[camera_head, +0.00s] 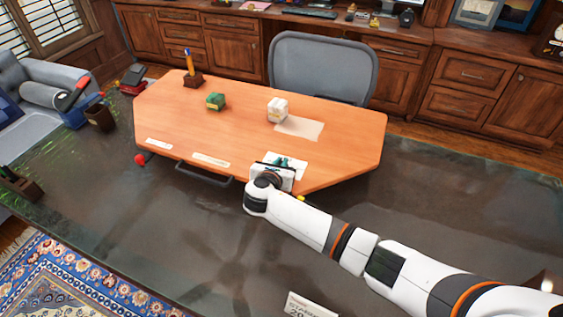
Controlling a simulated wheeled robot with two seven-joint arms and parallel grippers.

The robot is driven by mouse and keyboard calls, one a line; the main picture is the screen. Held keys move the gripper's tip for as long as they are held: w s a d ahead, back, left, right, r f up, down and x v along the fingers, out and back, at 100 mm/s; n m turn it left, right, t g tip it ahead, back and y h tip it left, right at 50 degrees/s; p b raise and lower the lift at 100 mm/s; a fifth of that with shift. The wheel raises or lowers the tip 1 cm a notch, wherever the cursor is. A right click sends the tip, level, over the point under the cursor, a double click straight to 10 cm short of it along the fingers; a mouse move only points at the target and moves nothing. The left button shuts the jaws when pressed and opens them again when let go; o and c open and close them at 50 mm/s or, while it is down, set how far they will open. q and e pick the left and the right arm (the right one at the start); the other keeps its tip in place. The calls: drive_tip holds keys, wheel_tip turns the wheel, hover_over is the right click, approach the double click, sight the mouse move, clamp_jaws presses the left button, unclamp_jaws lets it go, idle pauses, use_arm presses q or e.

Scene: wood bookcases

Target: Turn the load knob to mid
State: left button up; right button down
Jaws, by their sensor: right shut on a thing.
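My right gripper (274,171) reaches in from the lower right to the front right edge of an orange wooden board (240,141). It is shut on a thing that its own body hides. A small yellow piece (301,197) shows just right of the gripper, at the board's edge. A round red knob (140,159) sticks out at the board's front left corner. I cannot read which part is the load knob, and no pointer or setting shows. My left gripper is not in view.
A dark handle (205,176) juts from the board's front edge. On the board are a green block (215,101), a white block (278,110), a pencil holder (193,80) and papers. A grey chair (322,68) stands behind. The dark tabletop in front is mostly clear.

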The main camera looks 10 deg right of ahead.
drive_tip(key=shift+m+g+h, duration=0.4)
drive_tip(key=shift+m+h, duration=0.1)
drive_tip(key=shift+m, duration=0.1)
drive_tip(key=c, duration=1.5)
unclamp_jaws()
drive_tip(key=shift+o, duration=0.2)
drive_tip(key=v, duration=1.2)
drive_tip(key=shift+a+f, duration=0.1)
drive_tip(key=shift+f, duration=0.05)
